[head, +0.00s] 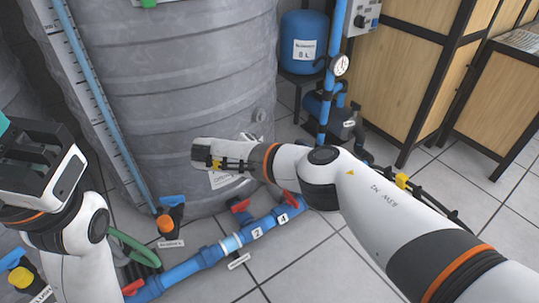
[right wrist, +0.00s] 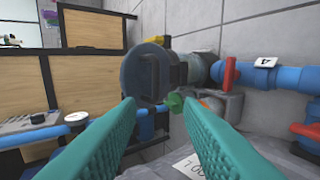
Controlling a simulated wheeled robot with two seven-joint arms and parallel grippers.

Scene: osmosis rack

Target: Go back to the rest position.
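My right arm reaches in from the lower right of the head view, and its wrist (head: 225,155) is in front of the big grey tank (head: 190,60). The right gripper's fingers are hidden in that view. In the right wrist view my right gripper (right wrist: 158,108) shows two teal fingers spread apart with nothing held between them. A dark round fitting (right wrist: 150,72) and a green part (right wrist: 174,102) lie beyond the fingertips. My left gripper (head: 4,124) is at the left edge of the head view, mostly cut off, so its opening cannot be told.
A blue pipe (head: 185,268) with red-handled valves (head: 240,205) runs low in front of the tank. A blue pressure vessel (head: 303,42), a gauge (head: 340,65) and wooden cabinets (head: 405,70) stand behind. Tiled floor (head: 330,262) is open at the front.

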